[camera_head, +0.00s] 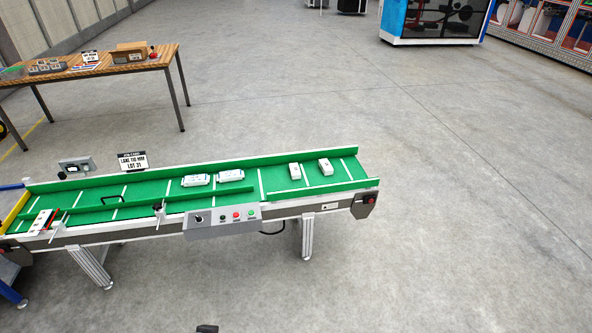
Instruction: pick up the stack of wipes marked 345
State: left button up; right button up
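Several small white packs that look like stacks of wipes lie on the green conveyor belt. Two sit side by side near the middle, a left one (195,180) and a right one (230,175). Two more lie further right, one (295,171) and another (326,167) near the belt's right end. Their markings are too small to read, so I cannot tell which one bears 345. No gripper can be made out. A small dark piece at the bottom edge may be part of my own body.
The green conveyor (280,184) has low side rails and a grey button box (222,217) on its near side. A sign (132,161) stands behind it, and a white item (41,222) lies at its left end. A wooden table (120,66) stands behind left. The floor in front is clear.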

aim_at(324, 165)
jog(key=i+l+u, duration=0.1)
jog(key=i, duration=0.35)
jog(key=i+l, duration=0.1)
jog(key=i, duration=0.35)
jog(key=i+l+u, duration=0.15)
jog(key=i, duration=0.35)
jog(key=i+l+u, duration=0.1)
jog(key=i, duration=0.35)
jog(key=i+l+u, duration=0.1)
jog(key=i+l, duration=0.15)
jog(key=i, duration=0.2)
